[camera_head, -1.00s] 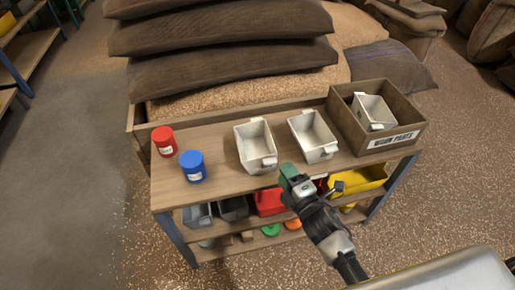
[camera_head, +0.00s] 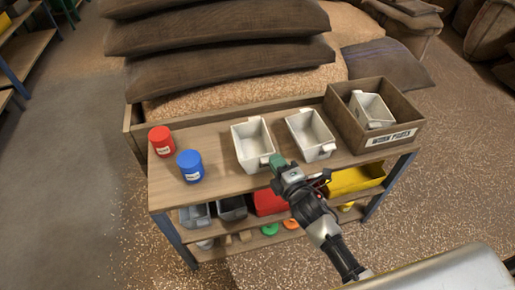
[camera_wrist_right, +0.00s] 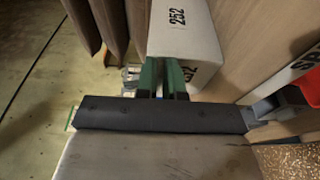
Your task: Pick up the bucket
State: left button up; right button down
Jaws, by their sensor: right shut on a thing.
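Two white buckets stand on the wooden bench top. The left one (camera_head: 247,150) has its near-right lip at the green fingertips of my right gripper (camera_head: 278,162). In the right wrist view, the green fingers (camera_wrist_right: 163,78) are shut at the edge of a white bucket (camera_wrist_right: 187,35) marked "252". The bucket appears to rest on the bench, upright. The second white bucket (camera_head: 310,138) stands to its right, apart from the gripper. My left gripper is not in view.
A wooden crate (camera_head: 392,141) labelled "WORN PARTS" holds another white bucket (camera_head: 372,108) at the bench's right end. A red can (camera_head: 162,143) and a blue can (camera_head: 190,167) stand at the left. Filled sacks (camera_head: 215,30) lie behind.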

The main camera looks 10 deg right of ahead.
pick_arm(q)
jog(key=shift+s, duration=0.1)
pick_arm(e)
jog(key=shift+r, duration=0.55)
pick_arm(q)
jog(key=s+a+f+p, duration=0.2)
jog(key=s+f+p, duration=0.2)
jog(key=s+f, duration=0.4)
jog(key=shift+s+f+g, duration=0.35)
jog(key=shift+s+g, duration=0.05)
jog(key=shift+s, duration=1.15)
pick_arm(e)
jog(key=s+d+r, duration=0.8)
jog(key=d+r, duration=0.2)
jog(key=d, duration=0.1)
jog(key=shift+s, duration=0.2)
